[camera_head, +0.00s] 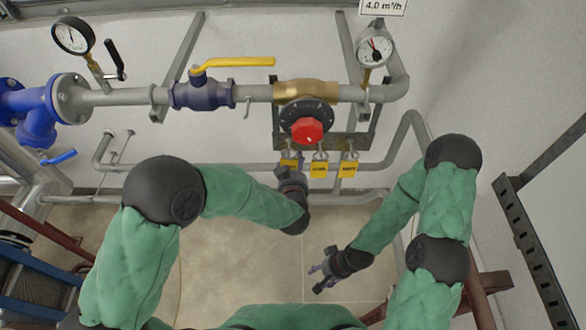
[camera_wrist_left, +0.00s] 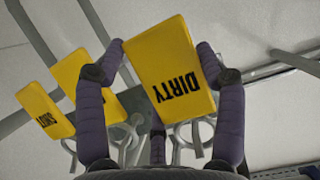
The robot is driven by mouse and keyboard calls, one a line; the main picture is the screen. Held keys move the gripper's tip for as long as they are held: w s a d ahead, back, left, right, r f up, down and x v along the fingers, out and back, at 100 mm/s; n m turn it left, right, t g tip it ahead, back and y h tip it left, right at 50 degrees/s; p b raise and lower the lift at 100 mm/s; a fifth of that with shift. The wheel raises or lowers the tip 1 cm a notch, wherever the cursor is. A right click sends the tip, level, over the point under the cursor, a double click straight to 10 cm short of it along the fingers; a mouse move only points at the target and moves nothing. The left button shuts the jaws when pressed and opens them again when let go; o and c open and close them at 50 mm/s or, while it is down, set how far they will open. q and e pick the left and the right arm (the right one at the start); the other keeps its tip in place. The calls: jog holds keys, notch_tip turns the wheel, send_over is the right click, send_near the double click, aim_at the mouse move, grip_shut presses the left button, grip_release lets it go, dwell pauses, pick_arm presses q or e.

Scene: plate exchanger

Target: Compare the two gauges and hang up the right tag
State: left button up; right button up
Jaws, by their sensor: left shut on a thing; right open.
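A left gauge (camera_head: 73,36) with a white dial and dark needle stands on the pipe at the upper left. A right gauge (camera_head: 374,50) stands near the pipe's right bend; red shows on its dial. Three yellow tags hang in a row under the red-knobbed valve: left (camera_head: 289,165), middle (camera_head: 319,169) and right (camera_head: 349,169). My left gripper (camera_head: 288,175) is at the left tag. In the left wrist view, its fingers hold a tag reading DIRTY (camera_wrist_left: 170,65) by the side edges. Metal rings show behind it. My right gripper (camera_head: 323,277) is open and empty, low over the floor.
The valve with the red knob (camera_head: 309,130) is above the tags. A yellow lever (camera_head: 240,62) and a black-handled lever (camera_head: 115,60) stick out from the pipework. A lower grey pipe (camera_head: 230,168) runs behind my left arm. A perforated metal post (camera_head: 532,250) stands at the right.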

pick_arm(q)
jog(key=shift+w, duration=0.25)
jog(key=shift+s, duration=0.1)
jog(key=s+p, duration=0.2)
jog(key=s, duration=0.6)
jog(key=shift+r, duration=0.25)
pick_arm(e)
jog(key=shift+r, duration=1.15)
dwell(1.0)
